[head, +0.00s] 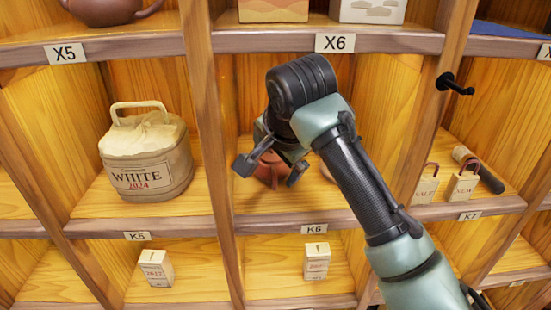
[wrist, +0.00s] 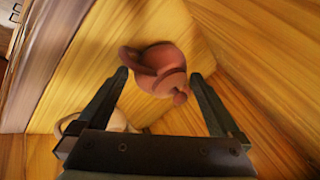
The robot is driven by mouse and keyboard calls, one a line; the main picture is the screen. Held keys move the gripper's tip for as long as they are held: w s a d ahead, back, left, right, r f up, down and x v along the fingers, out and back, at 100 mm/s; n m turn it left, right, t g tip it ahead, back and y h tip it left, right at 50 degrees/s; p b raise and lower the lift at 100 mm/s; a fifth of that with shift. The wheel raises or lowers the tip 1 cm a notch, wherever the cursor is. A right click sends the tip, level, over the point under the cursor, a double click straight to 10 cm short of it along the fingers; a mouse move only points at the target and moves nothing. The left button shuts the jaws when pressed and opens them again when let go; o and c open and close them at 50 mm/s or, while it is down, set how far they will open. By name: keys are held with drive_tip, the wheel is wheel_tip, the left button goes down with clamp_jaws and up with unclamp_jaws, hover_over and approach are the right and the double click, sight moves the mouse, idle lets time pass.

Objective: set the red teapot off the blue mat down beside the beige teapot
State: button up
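A red teapot (head: 268,170) is in compartment K6, partly hidden behind my gripper. The wrist view shows it (wrist: 160,70) against bare wood, between and just beyond the fingertips. My gripper (head: 270,168) is open, with its fingers spread either side of the teapot. A gap shows at the right finger in the wrist view (wrist: 160,76); contact at the left finger is unclear. A pale rounded thing, likely the beige teapot (wrist: 92,122), is mostly hidden behind the gripper body; a sliver shows beside my arm (head: 326,172). A blue mat (head: 510,34) lies on the upper right shelf, its visible part bare.
Wooden dividers (head: 212,150) bound K6. A large WHITE 2024 bag (head: 150,165) fills K5. A black peg (head: 455,84) juts from the right divider. Another brown-red teapot (head: 105,10) stands above X5.

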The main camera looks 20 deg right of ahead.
drive_tip(key=shift+r, duration=0.1)
drive_tip(key=b+v, duration=0.3)
drive_tip(key=v, duration=0.4)
drive_tip(key=shift+s+r, duration=0.2)
drive_tip(key=shift+r, duration=0.05)
